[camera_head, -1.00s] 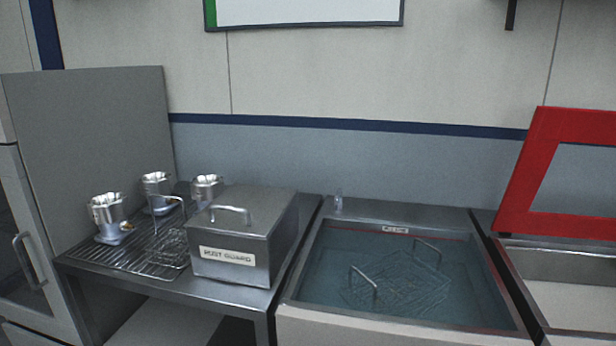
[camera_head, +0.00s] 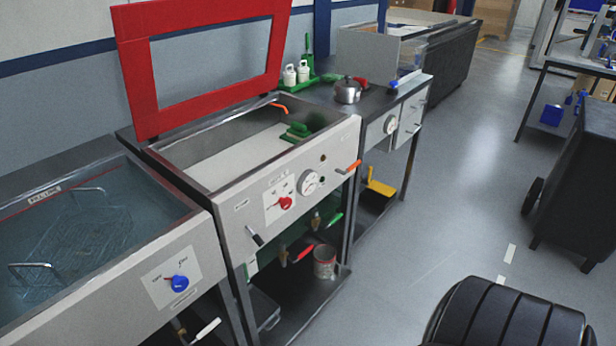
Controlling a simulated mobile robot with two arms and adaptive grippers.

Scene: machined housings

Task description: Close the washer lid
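The washer (camera_head: 300,190) is a grey cabinet with a gauge, a red knob and an open basin on top. Its lid (camera_head: 136,72), a red frame with a window, stands raised along the back of the basin. A green object (camera_head: 297,132) is in the basin at the right, and an orange handle (camera_head: 279,107) shows near the back rim. A black ribbed part of my own arm (camera_head: 510,316) is at the bottom right. Neither gripper is in view.
A water-filled tank (camera_head: 70,235) with a wire basket adjoins the washer at left. At right, a bench (camera_head: 372,108) holds a metal pot (camera_head: 347,92). A dark cart (camera_head: 580,180) stands at far right. The floor (camera_head: 450,190) between is clear.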

